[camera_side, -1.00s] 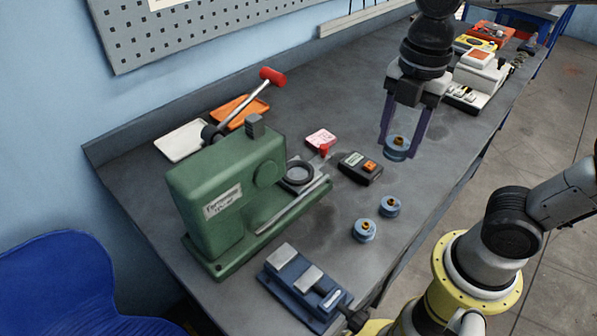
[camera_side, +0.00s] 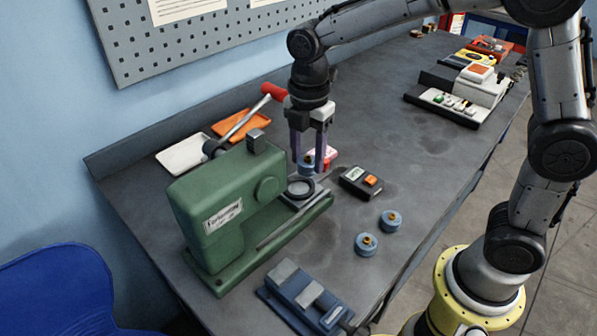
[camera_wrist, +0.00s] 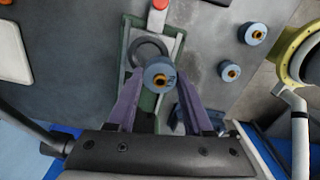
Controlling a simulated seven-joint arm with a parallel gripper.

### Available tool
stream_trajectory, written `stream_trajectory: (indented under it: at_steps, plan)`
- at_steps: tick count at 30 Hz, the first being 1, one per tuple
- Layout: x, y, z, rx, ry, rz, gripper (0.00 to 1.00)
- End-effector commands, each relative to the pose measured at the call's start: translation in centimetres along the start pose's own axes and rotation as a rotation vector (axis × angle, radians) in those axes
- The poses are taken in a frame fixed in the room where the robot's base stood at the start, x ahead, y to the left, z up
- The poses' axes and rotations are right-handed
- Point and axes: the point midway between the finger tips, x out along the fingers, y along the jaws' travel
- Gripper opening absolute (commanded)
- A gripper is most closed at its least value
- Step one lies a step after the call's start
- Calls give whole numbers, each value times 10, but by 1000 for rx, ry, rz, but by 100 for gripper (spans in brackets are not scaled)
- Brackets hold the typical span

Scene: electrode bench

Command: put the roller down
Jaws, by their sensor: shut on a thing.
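My gripper (camera_side: 308,166) is shut on a blue roller (camera_side: 306,164) with a brass-coloured centre. It holds the roller in the air just behind the dark ring on the green machine (camera_side: 225,205). In the wrist view the held roller (camera_wrist: 160,74) sits between the two purple fingers, partly overlapping the dark ring (camera_wrist: 150,50) below it. Two similar blue rollers stand on the bench, one nearer (camera_side: 366,244) and one farther back (camera_side: 391,220). The roller's height above the bench is hard to judge.
A small meter with an orange button (camera_side: 361,181) lies right of the machine. A blue vise (camera_side: 305,296) stands in front. A white tray (camera_side: 184,154) and an orange tray (camera_side: 240,124) lie behind the machine, near its red-tipped lever (camera_side: 274,92). The bench right of the meter is clear.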

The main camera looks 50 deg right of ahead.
Motion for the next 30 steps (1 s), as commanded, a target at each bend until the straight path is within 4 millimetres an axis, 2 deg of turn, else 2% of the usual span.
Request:
stream_trajectory:
  at_steps: [10, 15, 30]
  plan:
    - [29, 22, -2, 0, 0, -2, 0]
    - [51, 20, -1, 0, 0, -2, 0]
    - [59, 21, -1, 0, 0, 1, 0]
